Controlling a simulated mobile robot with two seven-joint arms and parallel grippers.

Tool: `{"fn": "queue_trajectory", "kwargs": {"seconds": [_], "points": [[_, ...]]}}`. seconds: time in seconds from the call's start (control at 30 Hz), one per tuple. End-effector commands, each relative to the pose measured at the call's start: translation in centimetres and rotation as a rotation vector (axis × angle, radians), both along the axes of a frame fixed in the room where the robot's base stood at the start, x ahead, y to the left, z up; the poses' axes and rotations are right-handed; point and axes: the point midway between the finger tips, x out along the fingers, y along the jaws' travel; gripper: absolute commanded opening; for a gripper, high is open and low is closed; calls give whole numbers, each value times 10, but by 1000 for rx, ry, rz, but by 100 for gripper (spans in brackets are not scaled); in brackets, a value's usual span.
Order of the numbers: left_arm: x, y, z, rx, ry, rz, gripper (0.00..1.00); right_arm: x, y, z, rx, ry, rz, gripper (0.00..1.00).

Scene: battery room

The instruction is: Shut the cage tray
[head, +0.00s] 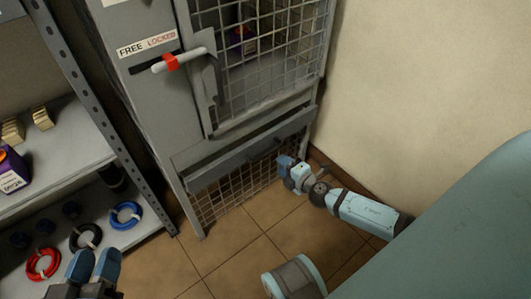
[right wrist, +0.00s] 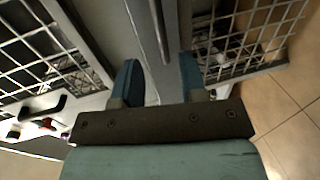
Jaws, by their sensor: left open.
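The cage tray (head: 235,158) is a grey drawer low in the grey mesh cage cabinet, below the mesh door. Its front stands a little out from the cabinet, with a dark gap behind its top edge. My right gripper (head: 288,171) is at the right end of the tray front. In the right wrist view, the right gripper's blue fingers (right wrist: 160,82) are apart, with a grey edge running between them; I cannot tell whether they touch it. My left gripper (head: 94,268) is open and empty at the bottom left, away from the tray.
The mesh door (head: 262,60) above is closed, beside a handle with a red band (head: 171,62). A shelf rack (head: 88,108) with cable coils (head: 126,215) stands on the left. A beige wall (head: 420,80) closes off the right. Tiled floor (head: 235,240) is clear in front of the cabinet.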

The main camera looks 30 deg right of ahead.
Motion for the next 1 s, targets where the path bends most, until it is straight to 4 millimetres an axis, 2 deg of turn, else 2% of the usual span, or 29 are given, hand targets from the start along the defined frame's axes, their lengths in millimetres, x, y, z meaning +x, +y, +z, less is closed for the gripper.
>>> {"fn": "queue_trajectory", "kwargs": {"seconds": [0.03, 0.2, 0.4, 0.6, 0.87, 0.9, 1.0], "points": [[0, 0, 0, -1, 0, 0, 43, 12, 1, -1, -1, -3, 0, 38], [0, -1, -3, -3, 6, 1, 43, 46, 3, -9, 1, -2, 0, 38], [-2, -2, -11, 5, 28, -6, 43, 76, 6, -16, 1, 0, 0, 38], [-3, -1, -15, 15, 39, -12, 43, 88, 7, -19, 2, 0, 1, 38], [-3, 0, -14, 22, 35, -15, 43, 89, 8, -19, 3, 1, 0, 38], [-2, 0, -13, 21, 34, -15, 43, 89, 8, -19, 3, 1, 0, 34], [-2, 0, -12, 20, 31, -15, 43, 89, 7, -19, 3, 1, 0, 11]]}}
